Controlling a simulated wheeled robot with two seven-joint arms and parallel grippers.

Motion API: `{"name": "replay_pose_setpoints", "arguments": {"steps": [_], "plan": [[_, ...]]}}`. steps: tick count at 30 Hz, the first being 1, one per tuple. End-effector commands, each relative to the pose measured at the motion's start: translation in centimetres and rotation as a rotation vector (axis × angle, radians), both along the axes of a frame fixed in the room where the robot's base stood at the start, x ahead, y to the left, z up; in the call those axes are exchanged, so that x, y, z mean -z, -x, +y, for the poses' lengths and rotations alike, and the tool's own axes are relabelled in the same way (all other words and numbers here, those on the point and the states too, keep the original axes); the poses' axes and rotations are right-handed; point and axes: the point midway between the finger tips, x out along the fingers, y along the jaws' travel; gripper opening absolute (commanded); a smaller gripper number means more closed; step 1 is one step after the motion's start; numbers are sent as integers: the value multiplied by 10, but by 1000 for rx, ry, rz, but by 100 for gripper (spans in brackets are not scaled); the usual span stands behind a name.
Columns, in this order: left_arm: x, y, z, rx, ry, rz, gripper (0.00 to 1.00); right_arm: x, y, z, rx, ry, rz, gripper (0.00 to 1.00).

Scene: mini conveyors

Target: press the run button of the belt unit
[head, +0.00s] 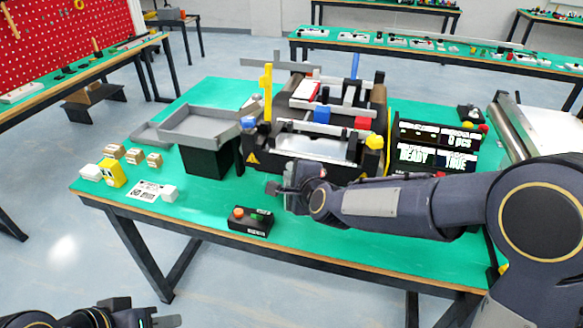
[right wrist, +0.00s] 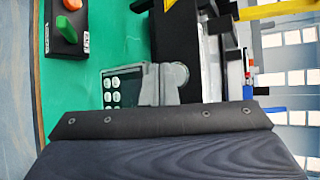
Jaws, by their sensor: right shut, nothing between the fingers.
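The belt unit (head: 255,158) is a black machine with a pale belt, in the middle of the green table in the head view. A black button box (head: 248,228) stands in front of it, with a green button (head: 257,216) and an orange-red button (head: 238,212). In the right wrist view the box's green button (right wrist: 66,30) and red button (right wrist: 72,4) show at the upper left; I cannot read their labels surely. My right gripper (head: 279,189) is shut and empty, above and right of the box, apart from it. My left gripper (head: 150,314) is low at the left, off the table.
A display (head: 436,148) right of the machine reads READY and 0 pcs. A grey tray (head: 205,122) stands at the left on a black stand. Small boxes (head: 134,156) and a yellow block (head: 111,172) lie at the left.

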Motion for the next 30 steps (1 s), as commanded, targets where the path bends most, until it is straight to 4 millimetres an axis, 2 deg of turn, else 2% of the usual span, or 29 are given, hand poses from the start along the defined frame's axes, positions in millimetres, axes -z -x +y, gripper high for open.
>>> {"name": "replay_pose_setpoints", "arguments": {"steps": [20,30], "plan": [[0,0,0,0,0,0,35,0,0,0,0,0,0,0],[5,0,0,0,0,0,35,0,-8,-2,-1,0,0,0]]}}
